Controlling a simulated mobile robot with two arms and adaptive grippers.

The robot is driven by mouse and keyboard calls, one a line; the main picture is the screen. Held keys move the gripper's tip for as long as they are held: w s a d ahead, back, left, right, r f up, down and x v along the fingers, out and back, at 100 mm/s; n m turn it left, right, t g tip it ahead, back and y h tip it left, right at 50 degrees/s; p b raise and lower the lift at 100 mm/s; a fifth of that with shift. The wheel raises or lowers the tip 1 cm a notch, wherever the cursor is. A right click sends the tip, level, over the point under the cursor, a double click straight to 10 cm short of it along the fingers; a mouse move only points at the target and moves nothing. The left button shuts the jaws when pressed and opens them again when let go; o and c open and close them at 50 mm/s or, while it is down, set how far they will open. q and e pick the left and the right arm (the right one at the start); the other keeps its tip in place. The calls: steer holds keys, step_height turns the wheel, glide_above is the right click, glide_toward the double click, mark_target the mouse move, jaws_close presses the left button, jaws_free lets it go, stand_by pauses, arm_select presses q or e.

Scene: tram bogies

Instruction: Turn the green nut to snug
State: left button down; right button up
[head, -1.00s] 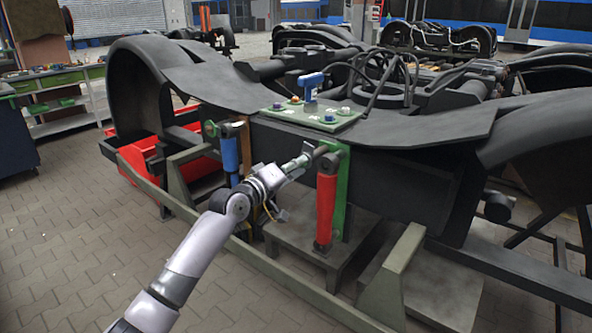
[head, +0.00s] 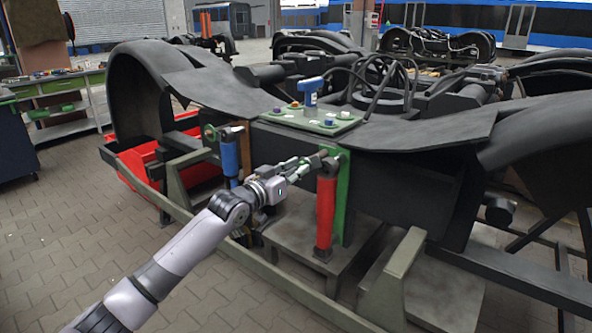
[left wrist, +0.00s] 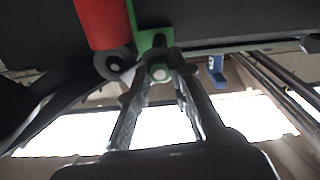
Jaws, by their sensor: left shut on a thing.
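The green nut (left wrist: 158,72) shows in the left wrist view between my fingertips, with a pale round end at its middle. It sits at the top end of the red damper (head: 326,210), by the green bracket (head: 343,195). My left gripper (head: 318,160) reaches in from the left in the head view and is shut on the nut; its fingers also show in the left wrist view (left wrist: 158,76). In the head view the fingers and damper end mostly hide the nut. My right gripper is not in view.
A blue damper (head: 229,158) hangs left of my wrist. A green tray (head: 300,119) with a blue tool (head: 312,90) and small coloured parts lies on the bogie frame above. A low rail (head: 290,275) runs in front.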

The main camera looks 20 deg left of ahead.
arm_select(q)
steer(key=shift+f+m, duration=0.15)
steer(key=shift+m, duration=0.55)
steer(key=c, duration=1.9)
jaws_free()
steer(key=o, duration=0.4)
steer(key=shift+o, duration=0.2)
steer(key=shift+s, duration=0.1)
steer(key=v, duration=1.2)
